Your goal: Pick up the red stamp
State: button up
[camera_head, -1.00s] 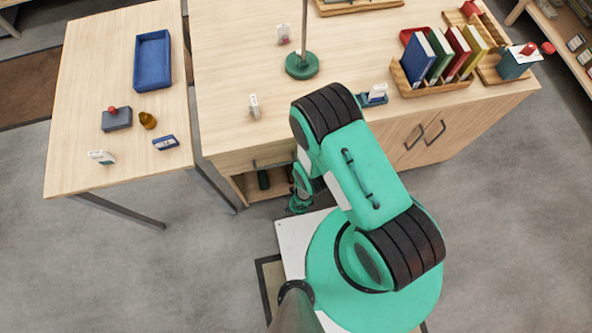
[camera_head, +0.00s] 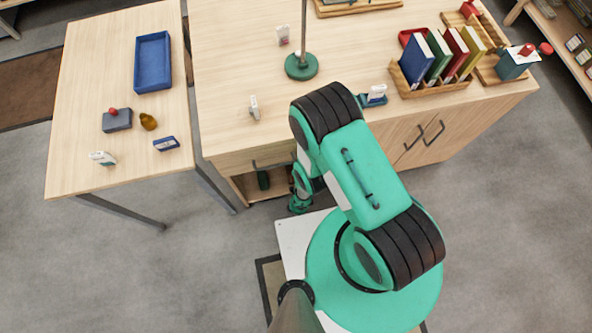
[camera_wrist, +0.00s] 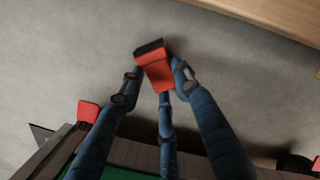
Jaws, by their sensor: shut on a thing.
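The red stamp (camera_wrist: 158,75), a red block with a dark end, is between the blue fingers of my gripper (camera_wrist: 160,72) in the wrist view. The fingers are shut on it from the sides, and its dark end points away from my palm. It is held with grey floor behind it. In the head view my wrist (camera_head: 301,190) is low in front of the desk's open compartment; the stamp cannot be made out there.
The wooden desk (camera_head: 226,95) stands close beyond my wrist, with an open lower compartment (camera_head: 280,188). A green lamp base (camera_head: 301,66) and a book rack (camera_head: 438,91) stand on it. A side table (camera_head: 85,60) holds a blue tray (camera_head: 152,36). Floor (camera_head: 480,225) at right is clear.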

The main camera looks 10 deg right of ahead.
notch_tip(320, 180, up, 27)
jog(key=p, duration=2.6)
jog(key=shift+a+r, duration=0.1)
jog(key=shift+r, duration=0.05)
